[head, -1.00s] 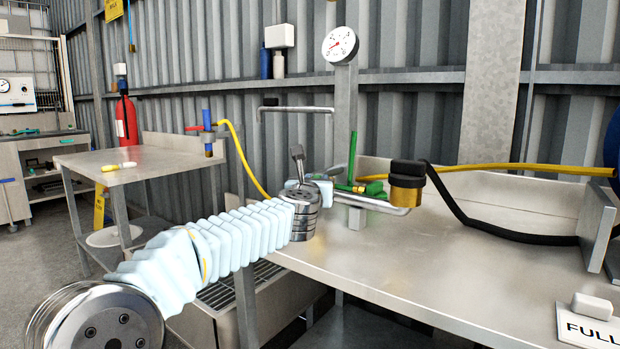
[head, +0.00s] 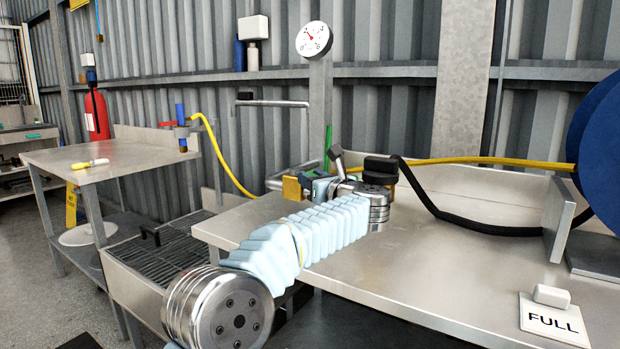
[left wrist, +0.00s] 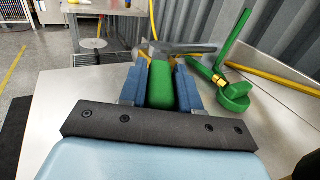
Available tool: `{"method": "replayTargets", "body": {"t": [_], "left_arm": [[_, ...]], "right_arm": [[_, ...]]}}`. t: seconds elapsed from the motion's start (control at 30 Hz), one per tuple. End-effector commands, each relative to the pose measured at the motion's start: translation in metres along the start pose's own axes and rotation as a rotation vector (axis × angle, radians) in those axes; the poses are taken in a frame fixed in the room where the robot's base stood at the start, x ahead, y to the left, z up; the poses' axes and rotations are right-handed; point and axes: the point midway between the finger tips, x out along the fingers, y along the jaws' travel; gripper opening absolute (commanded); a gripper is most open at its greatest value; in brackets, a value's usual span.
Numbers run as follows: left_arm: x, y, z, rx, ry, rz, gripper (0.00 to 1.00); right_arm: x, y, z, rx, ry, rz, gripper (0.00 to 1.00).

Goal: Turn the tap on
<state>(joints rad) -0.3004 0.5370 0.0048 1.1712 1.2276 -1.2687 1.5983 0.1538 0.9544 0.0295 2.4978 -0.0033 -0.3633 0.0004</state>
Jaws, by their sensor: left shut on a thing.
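My left gripper (head: 308,182) reaches over the steel bench to the pipe by the wall. In the left wrist view its two blue fingers (left wrist: 160,80) are shut on a green handle (left wrist: 160,88), one finger on each side. Metal pipework and a brass part (head: 291,188) show just beyond the fingers. A separate green upright lever (left wrist: 234,36) with a round green base and a brass fitting (left wrist: 222,80) stands to the right of the gripper; its top also shows in the head view (head: 328,142). My wrist hides most of the tap in the head view. My right gripper is out of view.
A round gauge (head: 314,40) is on the post above; its needle points to the upper left. A yellow hose (head: 480,161) and a black hose (head: 436,205) cross the bench (head: 450,270). A FULL sign (head: 553,320) lies at front right. A grated basin (head: 170,250) is at left.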

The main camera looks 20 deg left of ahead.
Motion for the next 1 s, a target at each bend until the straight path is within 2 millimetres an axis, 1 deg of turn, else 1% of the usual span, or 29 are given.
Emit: {"method": "replayTargets", "body": {"t": [0.43,0.47,0.5,0.57,0.6,0.87,0.97,1.0], "left_arm": [[0.000,-0.001,0.000,0.001,-0.002,0.007,0.00],[0.000,-0.001,0.001,0.001,-0.002,0.007,0.37],[0.000,-0.001,0.001,0.001,-0.002,0.007,0.43],[0.000,-0.001,0.001,0.001,-0.001,0.007,0.52],[0.000,-0.001,0.001,0.000,-0.001,0.007,0.53],[-0.001,-0.001,0.000,0.000,-0.001,0.007,0.53],[-0.009,-0.001,-0.001,-0.001,-0.001,0.006,0.53],[-0.015,-0.001,-0.002,-0.001,-0.001,0.004,0.53]], "right_arm": [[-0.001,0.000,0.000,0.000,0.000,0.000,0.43],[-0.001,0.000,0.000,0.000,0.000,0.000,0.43],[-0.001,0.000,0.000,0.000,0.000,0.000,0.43],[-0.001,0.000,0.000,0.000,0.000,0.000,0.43],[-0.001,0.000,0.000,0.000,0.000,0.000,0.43],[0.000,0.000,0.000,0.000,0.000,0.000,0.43],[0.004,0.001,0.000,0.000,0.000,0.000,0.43],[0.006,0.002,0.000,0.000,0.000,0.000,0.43]]}}
